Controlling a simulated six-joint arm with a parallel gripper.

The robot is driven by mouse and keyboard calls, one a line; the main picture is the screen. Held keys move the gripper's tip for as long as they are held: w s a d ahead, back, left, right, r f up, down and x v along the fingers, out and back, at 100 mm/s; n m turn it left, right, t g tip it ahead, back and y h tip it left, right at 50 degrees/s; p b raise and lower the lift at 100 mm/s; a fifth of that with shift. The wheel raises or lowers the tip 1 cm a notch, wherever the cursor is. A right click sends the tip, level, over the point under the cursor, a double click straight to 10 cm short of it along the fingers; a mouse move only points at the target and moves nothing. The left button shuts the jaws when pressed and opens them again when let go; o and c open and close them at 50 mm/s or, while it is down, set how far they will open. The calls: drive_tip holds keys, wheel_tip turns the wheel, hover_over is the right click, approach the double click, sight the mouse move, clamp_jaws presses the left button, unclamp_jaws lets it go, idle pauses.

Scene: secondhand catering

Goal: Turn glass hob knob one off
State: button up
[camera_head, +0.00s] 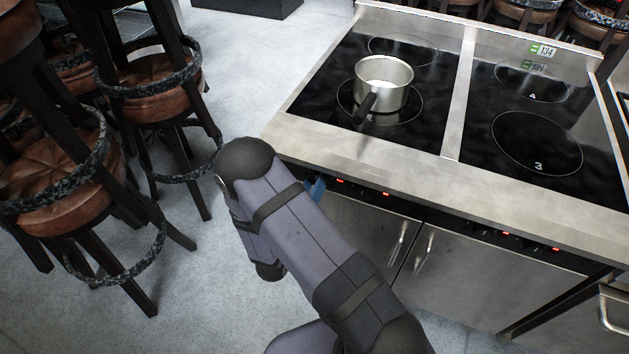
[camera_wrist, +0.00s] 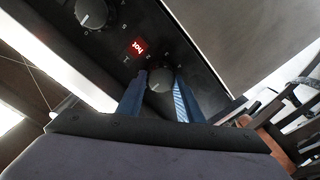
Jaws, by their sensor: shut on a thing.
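The glass hob (camera_head: 437,110) has a black top in a steel frame, with its control panel along the front. In the wrist view a round grey knob (camera_wrist: 160,83) with a pale pointer line sits at the panel's end, beside a red lit "hot" display (camera_wrist: 138,47). I take it for knob one; its number is not readable. My gripper (camera_wrist: 161,78) is shut on this knob, one blue finger on each side. In the head view my arm hides the knob, and only a bit of blue finger (camera_head: 316,189) shows at the panel's left end.
A second knob (camera_wrist: 92,13) is further along the panel. A steel saucepan (camera_head: 384,84) stands on the front left zone, its dark handle pointing forward. Bar stools (camera_head: 150,78) crowd the left. Cupboard doors with handles (camera_head: 424,250) are below the panel.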

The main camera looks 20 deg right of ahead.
idle(0.3)
drive_tip(key=o, duration=1.1)
drive_tip(key=shift+a, duration=0.15)
drive_tip(key=b+v, duration=0.1)
drive_tip(key=v, duration=0.6)
drive_tip(key=shift+s, duration=0.15)
